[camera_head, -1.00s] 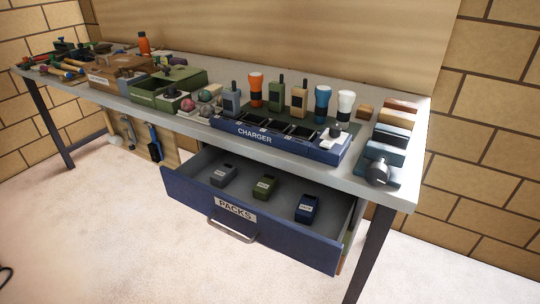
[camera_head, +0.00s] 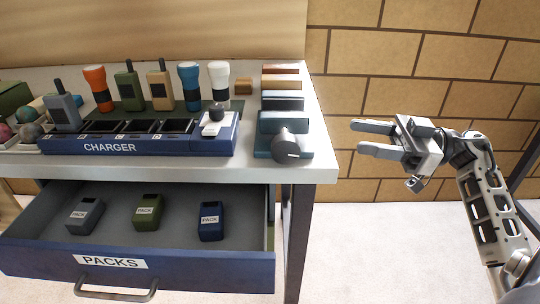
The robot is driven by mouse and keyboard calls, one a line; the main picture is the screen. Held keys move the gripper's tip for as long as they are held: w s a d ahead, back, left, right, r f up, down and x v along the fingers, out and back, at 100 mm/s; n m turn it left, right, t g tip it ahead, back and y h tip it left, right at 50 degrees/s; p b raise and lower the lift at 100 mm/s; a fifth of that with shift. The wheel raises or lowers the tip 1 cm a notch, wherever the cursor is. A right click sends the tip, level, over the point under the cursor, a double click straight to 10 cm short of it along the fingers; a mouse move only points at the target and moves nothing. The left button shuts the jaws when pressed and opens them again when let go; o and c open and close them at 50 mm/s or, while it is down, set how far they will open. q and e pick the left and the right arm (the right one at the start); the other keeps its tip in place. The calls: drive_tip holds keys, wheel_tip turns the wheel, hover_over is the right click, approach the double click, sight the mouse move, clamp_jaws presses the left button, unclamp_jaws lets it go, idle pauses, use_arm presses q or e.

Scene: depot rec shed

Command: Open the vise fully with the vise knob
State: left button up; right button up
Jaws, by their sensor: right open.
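The vise (camera_head: 280,122) is a blue-teal block with dark jaws at the right end of the bench. Its dark round vise knob (camera_head: 287,147) sticks out at the front, over the bench's front edge. A wooden block lies behind the front jaw parts, and I cannot tell how wide the jaw gap is. My right gripper (camera_head: 358,137) is open and empty, to the right of the vise and apart from it, with its fingers pointing left toward the knob. My left gripper is not in view.
The blue charger (camera_head: 140,143) and several radios and torches stand left of the vise. Below, the open packs drawer (camera_head: 110,262) juts out with three packs in it. The bench's right edge (camera_head: 323,120) lies between vise and gripper. Floor on the right is clear.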

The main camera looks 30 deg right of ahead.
sight(286, 143)
drive_tip(key=shift+g+h, duration=0.3)
drive_tip(key=shift+g, duration=0.5)
drive_tip(key=x, duration=0.9)
drive_tip(key=f+x, duration=0.1)
drive_tip(key=x, duration=0.4)
drive_tip(key=shift+w+a+f+b, duration=0.1)
drive_tip(key=shift+w+a+b, duration=0.1)
drive_tip(key=shift+b, duration=0.1)
